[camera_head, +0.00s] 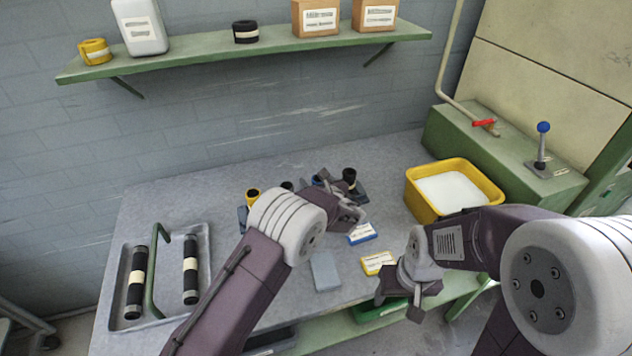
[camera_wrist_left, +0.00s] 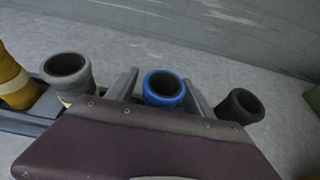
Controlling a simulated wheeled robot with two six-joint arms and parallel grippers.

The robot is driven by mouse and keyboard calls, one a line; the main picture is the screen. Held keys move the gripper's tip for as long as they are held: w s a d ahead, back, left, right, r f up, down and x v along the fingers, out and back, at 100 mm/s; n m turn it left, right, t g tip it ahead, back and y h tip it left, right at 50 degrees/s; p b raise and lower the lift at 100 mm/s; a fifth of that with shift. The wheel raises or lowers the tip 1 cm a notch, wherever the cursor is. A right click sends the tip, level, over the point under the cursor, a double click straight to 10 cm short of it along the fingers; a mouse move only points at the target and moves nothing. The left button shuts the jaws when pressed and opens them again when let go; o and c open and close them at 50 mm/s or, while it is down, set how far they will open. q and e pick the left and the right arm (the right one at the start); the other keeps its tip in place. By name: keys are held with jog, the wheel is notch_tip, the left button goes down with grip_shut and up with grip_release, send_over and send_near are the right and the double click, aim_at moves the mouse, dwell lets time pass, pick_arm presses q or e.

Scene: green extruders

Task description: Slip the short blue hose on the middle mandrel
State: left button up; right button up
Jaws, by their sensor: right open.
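A short blue hose (camera_wrist_left: 164,88) stands upright in the left wrist view, its open end up. It also shows, mostly hidden, in the head view (camera_head: 318,180) behind my left gripper (camera_head: 343,205). In the left wrist view the fingers of my left gripper (camera_wrist_left: 161,88) stand on either side of the blue hose. A narrow gap shows at its left side, so the gripper looks open around it. My right gripper (camera_head: 400,302) is open and empty over the table's front edge. I cannot make out the middle mandrel in either view.
A yellow hose (camera_wrist_left: 14,82), a grey hose (camera_wrist_left: 68,75) and a black hose (camera_wrist_left: 241,106) stand near the blue one. A yellow bin (camera_head: 420,198) stands at the right. A tray (camera_head: 206,240) with two black rolls is at the left. Small boxes lie in front.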

pick_arm(q)
jog(key=shift+r+p, duration=0.35)
jog(key=shift+r, duration=0.05)
jog(key=b+v, duration=0.1)
jog(key=v, duration=1.1)
jog(key=shift+f, duration=0.2)
jog(key=shift+a, duration=0.15)
